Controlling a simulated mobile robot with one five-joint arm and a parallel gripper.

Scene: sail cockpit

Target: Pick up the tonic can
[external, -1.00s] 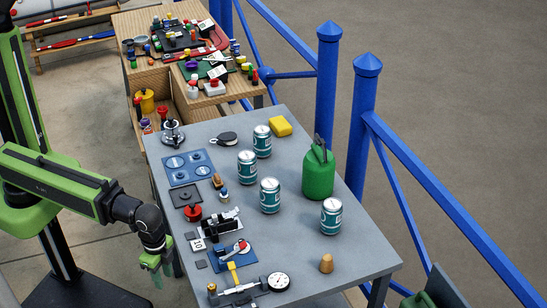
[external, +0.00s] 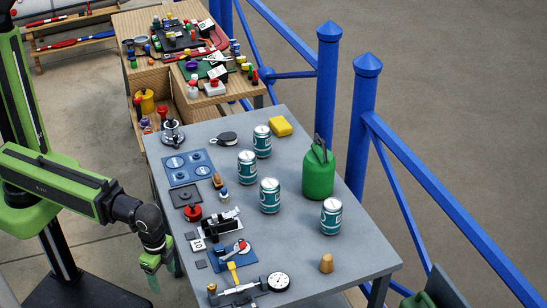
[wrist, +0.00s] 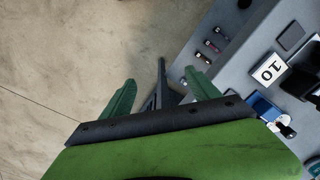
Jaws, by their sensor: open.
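Several teal and white cans stand upright on the grey table (external: 300,258): a rear can (external: 262,141), a left can (external: 247,167), a middle can (external: 270,195) and a right can (external: 331,216). They look alike, and I cannot read which is tonic. My gripper (external: 152,266) is off the table's left edge, away from the cans, pointing down. In the wrist view its two green fingers (wrist: 160,100) are spread apart with nothing between them, over the floor.
A green jug (external: 319,172) stands between the cans and the blue railing post (external: 362,130). A yellow sponge (external: 281,126) lies at the back. A red knob (external: 193,212), a blue plate (external: 188,168) and a dial gauge (external: 278,281) crowd the table's left and front. A cork (external: 326,263) stands front right.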

